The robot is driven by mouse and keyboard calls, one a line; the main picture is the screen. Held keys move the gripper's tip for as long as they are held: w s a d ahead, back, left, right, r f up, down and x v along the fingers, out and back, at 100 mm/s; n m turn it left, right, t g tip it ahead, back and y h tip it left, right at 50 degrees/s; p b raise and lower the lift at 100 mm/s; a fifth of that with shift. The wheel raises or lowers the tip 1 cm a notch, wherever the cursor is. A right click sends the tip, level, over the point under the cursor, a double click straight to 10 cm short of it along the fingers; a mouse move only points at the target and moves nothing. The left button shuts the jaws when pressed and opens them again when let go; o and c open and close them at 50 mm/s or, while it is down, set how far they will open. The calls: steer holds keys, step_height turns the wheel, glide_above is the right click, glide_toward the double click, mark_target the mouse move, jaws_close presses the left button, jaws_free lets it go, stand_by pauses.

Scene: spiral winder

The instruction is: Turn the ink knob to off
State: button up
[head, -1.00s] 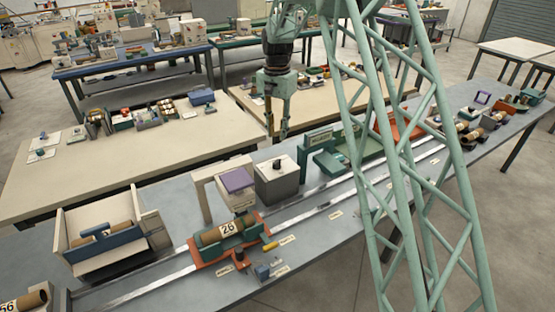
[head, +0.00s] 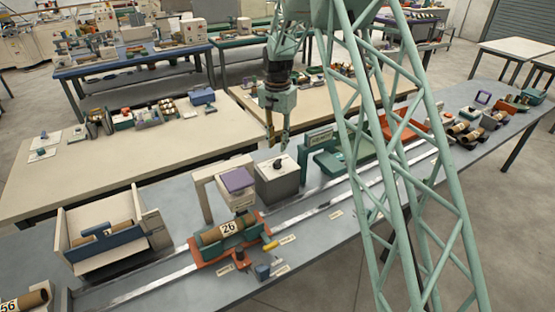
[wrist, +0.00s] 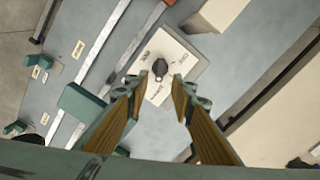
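The knob is dark and small; it sits on the light top plate of a grey box and shows in the wrist view (wrist: 159,68) and the head view (head: 279,163). The box (head: 280,184) stands on the near bench. Small dark labels surround the knob on the plate, too small to read surely; I cannot tell its setting. My gripper (head: 278,145) points down above the box. In the wrist view, my gripper (wrist: 160,80) is open, its fingertips apart with the knob showing between and just beyond them. Nothing is between the fingers, and they appear clear of the knob.
A white stand with a purple top (head: 238,180) is close left of the box. A green machine (head: 330,158) stands close on its right. In front, an orange-based cradle holds a roll marked 26 (head: 224,231). Metal rails (head: 150,284) run along the bench.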

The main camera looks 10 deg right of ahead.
mark_target(277, 160)
steer(key=shift+f, duration=4.1)
steer(key=shift+c, duration=0.5)
jaws_close()
